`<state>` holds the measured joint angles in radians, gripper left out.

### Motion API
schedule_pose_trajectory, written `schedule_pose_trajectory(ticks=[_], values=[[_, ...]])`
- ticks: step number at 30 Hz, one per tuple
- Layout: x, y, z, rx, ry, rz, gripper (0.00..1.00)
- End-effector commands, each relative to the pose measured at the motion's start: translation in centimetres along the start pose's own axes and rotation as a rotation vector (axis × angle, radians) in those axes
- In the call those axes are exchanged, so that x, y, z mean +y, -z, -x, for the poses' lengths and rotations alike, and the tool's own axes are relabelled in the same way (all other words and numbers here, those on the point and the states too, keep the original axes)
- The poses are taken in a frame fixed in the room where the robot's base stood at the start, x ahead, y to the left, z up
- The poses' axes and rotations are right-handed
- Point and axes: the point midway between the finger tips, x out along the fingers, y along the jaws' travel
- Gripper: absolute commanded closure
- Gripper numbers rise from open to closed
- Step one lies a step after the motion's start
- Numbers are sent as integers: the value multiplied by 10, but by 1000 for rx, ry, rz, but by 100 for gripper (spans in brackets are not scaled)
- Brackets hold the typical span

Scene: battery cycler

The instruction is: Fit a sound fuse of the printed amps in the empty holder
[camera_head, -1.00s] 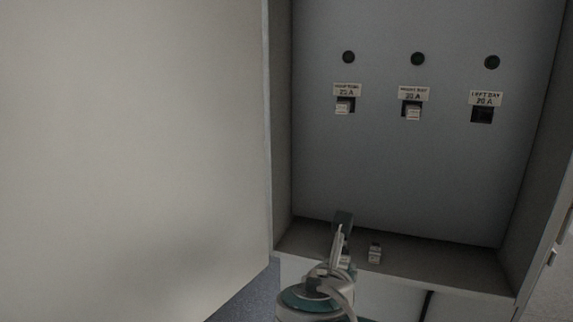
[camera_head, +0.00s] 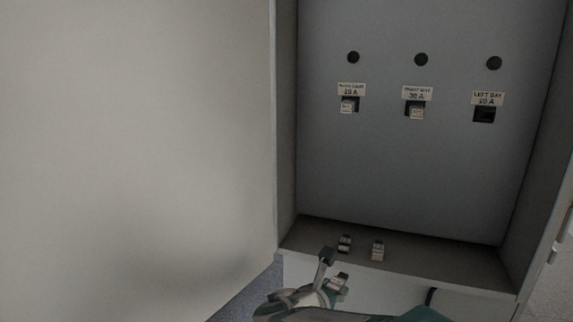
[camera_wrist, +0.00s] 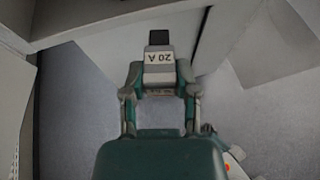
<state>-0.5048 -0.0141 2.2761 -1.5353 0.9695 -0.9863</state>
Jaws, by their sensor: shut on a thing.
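My gripper (camera_wrist: 160,85) is shut on a fuse (camera_wrist: 158,59) with a pale body, a dark end and a "20 A" print. The held fuse also shows in the head view (camera_head: 338,283), in front of the cabinet's shelf. The empty holder (camera_head: 484,115) is a dark slot at the right of the back panel, under a label (camera_head: 488,98) that reads "LEFT BAY 20 A". Two other holders carry fuses: one at the left (camera_head: 348,106) and one in the middle (camera_head: 416,113). Two loose fuses, one at the left (camera_head: 345,243) and one at the right (camera_head: 377,250), lie on the shelf.
The cabinet shelf (camera_head: 440,265) is bare to the right of the loose fuses. A large open door (camera_head: 130,140) fills the left of the head view. A dark round lamp sits above each holder, the right one (camera_head: 494,63) unlit.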

Motion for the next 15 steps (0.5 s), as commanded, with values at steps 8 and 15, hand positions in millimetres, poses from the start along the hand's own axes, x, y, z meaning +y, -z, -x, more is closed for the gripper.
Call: schedule_pose_trajectory(ticks=[8, 15], values=[[1, 60, -58, 3, 118, -40, 100], [-6, 118, -103, 3, 198, -73, 100]])
